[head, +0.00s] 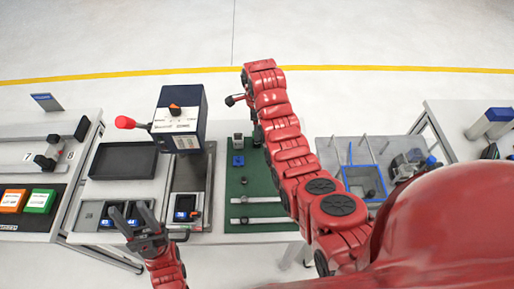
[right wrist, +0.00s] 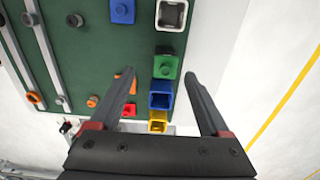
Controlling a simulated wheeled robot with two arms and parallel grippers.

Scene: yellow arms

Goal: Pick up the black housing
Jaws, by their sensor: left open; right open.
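Nothing is held between the fingers. In the head view a small grey and dark block (head: 238,141) stands on the mat; I cannot tell if it is the housing. My left gripper (head: 137,221) is open and empty over the left table.
Near the housing are a blue piece (right wrist: 122,11), a green piece (right wrist: 165,67), a blue open piece (right wrist: 160,95) and a yellow piece (right wrist: 158,120). A machine with a red knob (head: 180,117) stands left of the green mat (head: 262,190). Grey rails lie on the mat.

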